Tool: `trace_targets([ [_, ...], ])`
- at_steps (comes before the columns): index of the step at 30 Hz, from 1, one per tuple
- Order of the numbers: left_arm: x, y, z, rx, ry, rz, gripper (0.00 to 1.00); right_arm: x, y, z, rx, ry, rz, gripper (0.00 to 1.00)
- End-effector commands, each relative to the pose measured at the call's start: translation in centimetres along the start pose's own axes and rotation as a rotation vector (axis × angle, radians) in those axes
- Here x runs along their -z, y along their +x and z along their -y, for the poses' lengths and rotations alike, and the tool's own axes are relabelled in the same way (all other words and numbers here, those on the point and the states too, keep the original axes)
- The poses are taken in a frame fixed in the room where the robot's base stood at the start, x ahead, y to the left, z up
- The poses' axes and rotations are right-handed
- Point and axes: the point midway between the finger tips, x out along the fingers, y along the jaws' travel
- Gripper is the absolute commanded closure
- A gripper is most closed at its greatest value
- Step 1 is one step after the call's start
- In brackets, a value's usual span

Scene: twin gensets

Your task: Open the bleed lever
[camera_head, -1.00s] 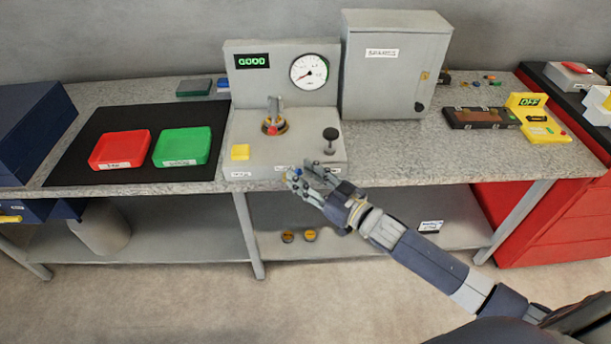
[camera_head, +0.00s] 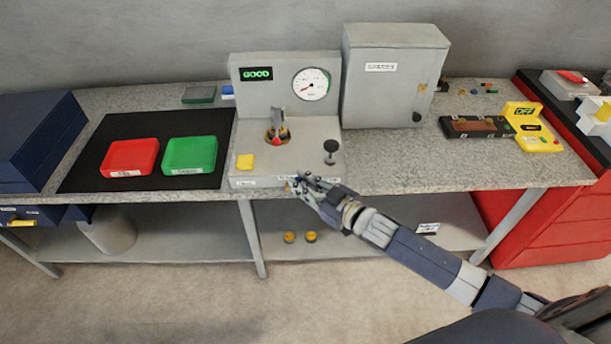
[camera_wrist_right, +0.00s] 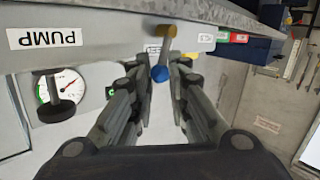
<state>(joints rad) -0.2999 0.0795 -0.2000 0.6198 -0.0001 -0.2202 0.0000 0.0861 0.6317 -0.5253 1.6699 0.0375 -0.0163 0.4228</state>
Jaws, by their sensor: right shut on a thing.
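The bleed lever shows in the right wrist view as a brass stem (camera_wrist_right: 166,42) with a blue ball knob (camera_wrist_right: 159,73), at the front edge of the grey test rig (camera_head: 290,160). My right gripper (camera_wrist_right: 163,76) has its fingers on both sides of the blue knob and is shut on it. In the head view my right gripper (camera_head: 299,182) is at the rig's front face and mostly hides the lever. My left gripper is not in view.
The rig carries a round gauge (camera_head: 310,84), a green display (camera_head: 257,74), a black-knobbed pump handle (camera_head: 331,147) and a yellow block (camera_head: 245,161). A red tray (camera_head: 130,157) and a green tray (camera_head: 190,155) lie left. A grey cabinet (camera_head: 390,80) stands right.

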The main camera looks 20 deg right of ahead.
Motion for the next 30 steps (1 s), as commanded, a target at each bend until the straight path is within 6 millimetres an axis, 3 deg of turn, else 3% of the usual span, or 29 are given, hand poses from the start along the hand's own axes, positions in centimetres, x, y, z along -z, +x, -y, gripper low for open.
trace_targets([
  [1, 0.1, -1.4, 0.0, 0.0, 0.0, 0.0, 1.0, 0.9, 0.0, 0.0, 0.0, -0.017, 0.016, 1.0],
  [12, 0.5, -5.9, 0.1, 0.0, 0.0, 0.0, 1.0, 1.6, 0.6, 0.6, -0.004, -0.152, 0.145, 1.0],
  [28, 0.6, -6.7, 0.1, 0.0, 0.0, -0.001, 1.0, 1.3, 0.9, 0.9, -0.005, -0.197, 0.187, 1.0],
  [29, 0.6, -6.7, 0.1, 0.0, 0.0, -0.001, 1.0, 1.3, 0.9, 0.9, -0.005, -0.197, 0.187, 0.82],
  [30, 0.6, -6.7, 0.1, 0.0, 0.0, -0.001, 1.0, 1.3, 0.9, 0.9, -0.005, -0.197, 0.187, 0.73],
])
